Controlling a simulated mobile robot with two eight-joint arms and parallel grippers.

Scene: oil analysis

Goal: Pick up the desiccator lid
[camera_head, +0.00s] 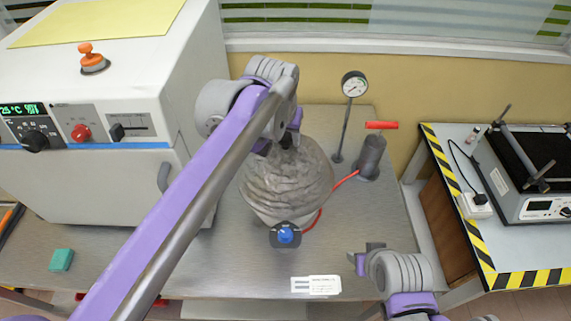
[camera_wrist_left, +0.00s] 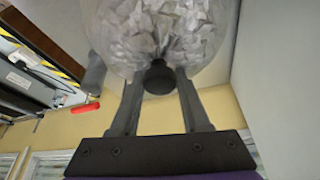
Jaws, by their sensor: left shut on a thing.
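The desiccator lid (camera_head: 290,175) is a grey, glassy dome with a crinkled look, on the metal bench in the head view. It also fills the top of the left wrist view (camera_wrist_left: 160,30). My left gripper (camera_head: 287,140) is above it, pointing down. It is shut on the lid's dark knob (camera_wrist_left: 159,78), which shows between the two fingers. The desiccator body below is mostly hidden by the lid, and I cannot tell whether the two touch. A blue valve (camera_head: 286,235) sits at the front. My right gripper (camera_head: 362,257) is at the lower right, apart from the desiccator; its opening is unclear.
A white oven (camera_head: 110,165) stands close on the left. A gauge (camera_head: 354,85) on a stand and a grey cylinder with a red handle (camera_head: 371,155) stand behind right, with a red hose (camera_head: 345,180). A label card (camera_head: 316,285) lies in front. A striped-edge table (camera_head: 500,278) is at right.

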